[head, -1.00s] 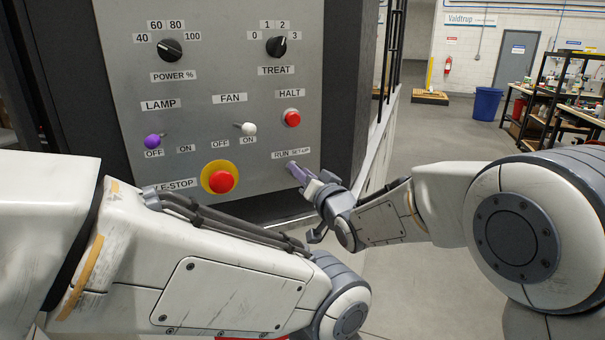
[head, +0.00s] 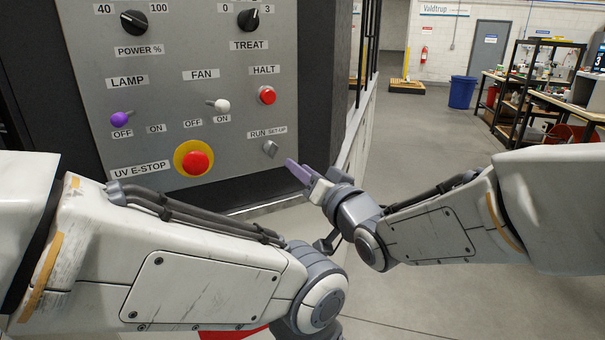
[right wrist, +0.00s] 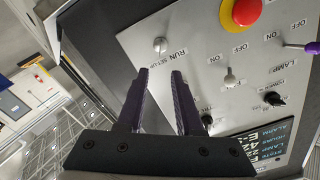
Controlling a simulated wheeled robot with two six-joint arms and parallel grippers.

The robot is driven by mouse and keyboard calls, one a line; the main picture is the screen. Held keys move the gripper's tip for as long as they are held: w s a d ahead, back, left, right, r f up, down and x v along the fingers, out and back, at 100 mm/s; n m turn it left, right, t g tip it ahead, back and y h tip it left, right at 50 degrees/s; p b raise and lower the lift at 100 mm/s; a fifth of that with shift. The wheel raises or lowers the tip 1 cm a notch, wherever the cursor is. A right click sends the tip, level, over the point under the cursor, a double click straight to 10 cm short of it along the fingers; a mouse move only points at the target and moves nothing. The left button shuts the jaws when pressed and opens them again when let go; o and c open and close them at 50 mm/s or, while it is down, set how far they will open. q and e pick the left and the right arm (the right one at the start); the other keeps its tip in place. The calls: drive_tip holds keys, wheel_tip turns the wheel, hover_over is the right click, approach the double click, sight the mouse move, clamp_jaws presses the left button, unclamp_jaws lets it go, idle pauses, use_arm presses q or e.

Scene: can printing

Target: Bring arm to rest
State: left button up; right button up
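My right gripper (head: 297,171) is in front of the lower right corner of the grey control panel (head: 190,60), just beside the RUN/SET-UP selector (head: 270,148) and apart from it. In the right wrist view its two dark fingers (right wrist: 160,72) stand apart with nothing between them. The selector also shows in that view (right wrist: 160,46), beyond the fingertips. My left arm crosses the lower left of the head view, but its gripper is out of sight.
The panel carries a red UV E-STOP button (head: 196,162), a red HALT button (head: 267,95), a purple LAMP switch (head: 120,119) and a white FAN switch (head: 222,106). Open floor lies to the right, with a blue bin (head: 462,92) and shelves (head: 540,75) further back.

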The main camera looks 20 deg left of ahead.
drive_tip(key=s+d+f+n+g+h, duration=0.1)
drive_tip(key=s+d+f+g+h, duration=0.2)
drive_tip(key=s+d+f, duration=0.3)
drive_tip(key=s+d+f+n+g+h+p, duration=0.1)
drive_tip(key=s+d+f+g+h, duration=0.3)
drive_tip(key=s, duration=0.9)
drive_tip(key=s+d+f+n+g+h, duration=0.2)
drive_tip(key=s+d+f+g+h, duration=0.2)
drive_tip(key=s+d+f+g, duration=0.2)
drive_tip(key=s+d+f, duration=0.2)
drive_tip(key=s+d, duration=0.1)
drive_tip(key=shift+s+n, duration=0.2)
drive_tip(key=shift+n, duration=0.2)
drive_tip(key=shift+f, duration=0.1)
